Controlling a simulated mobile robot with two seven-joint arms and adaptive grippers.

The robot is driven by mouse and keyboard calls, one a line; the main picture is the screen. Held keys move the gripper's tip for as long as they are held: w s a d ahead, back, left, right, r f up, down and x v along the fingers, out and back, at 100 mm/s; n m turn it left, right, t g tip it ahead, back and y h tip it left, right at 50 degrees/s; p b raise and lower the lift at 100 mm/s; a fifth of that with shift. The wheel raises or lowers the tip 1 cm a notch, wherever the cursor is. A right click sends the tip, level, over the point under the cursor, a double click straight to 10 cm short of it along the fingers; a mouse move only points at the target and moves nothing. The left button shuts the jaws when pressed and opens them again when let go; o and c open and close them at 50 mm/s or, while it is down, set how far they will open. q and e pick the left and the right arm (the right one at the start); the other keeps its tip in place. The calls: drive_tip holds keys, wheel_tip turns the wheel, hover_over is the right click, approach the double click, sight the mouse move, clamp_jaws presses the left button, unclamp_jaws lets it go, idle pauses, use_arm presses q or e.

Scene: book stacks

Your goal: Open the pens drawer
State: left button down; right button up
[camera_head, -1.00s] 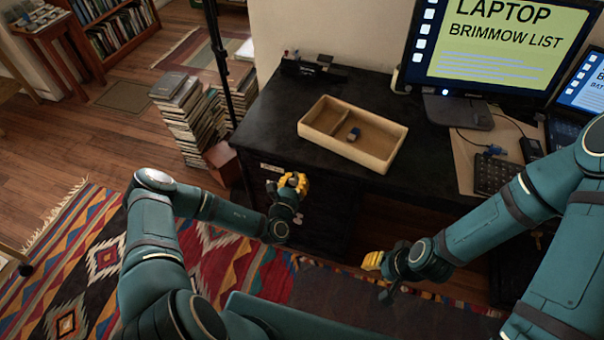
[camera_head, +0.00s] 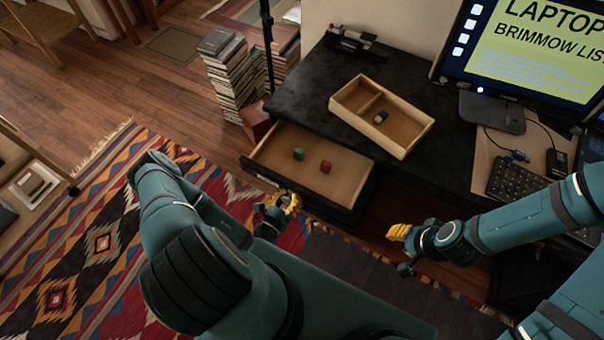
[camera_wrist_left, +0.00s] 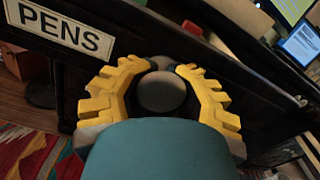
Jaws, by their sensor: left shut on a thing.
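The pens drawer (camera_head: 340,180) stands pulled out from the left part of the black desk in the head view. A green block (camera_head: 298,154) and a red block (camera_head: 326,166) lie in it. In the left wrist view, its dark front carries a white PENS label (camera_wrist_left: 62,32). My left gripper (camera_head: 284,200) is at the drawer front; its yellow fingers (camera_wrist_left: 160,82) are shut around a round dark knob (camera_wrist_left: 162,92), to the right of the label. My right gripper (camera_head: 396,234) is away from the drawer, below the desk edge; its finger opening is too small to judge.
A monitor (camera_head: 530,45) and keyboard (camera_head: 518,178) are at right. Stacked books (camera_head: 230,85) stand left of the desk. A patterned rug (camera_head: 100,240) covers the floor.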

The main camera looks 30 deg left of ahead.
use_arm(q)
drive_tip(key=s, duration=0.7)
drive_tip(key=shift+p, duration=0.4)
drive_tip(key=shift+s+a, duration=0.1)
drive_tip(key=c, duration=0.5)
unclamp_jaws()
drive_tip(key=shift+c, duration=0.2)
drive_tip(key=s, duration=1.2)
drive_tip(key=shift+a, duration=0.2)
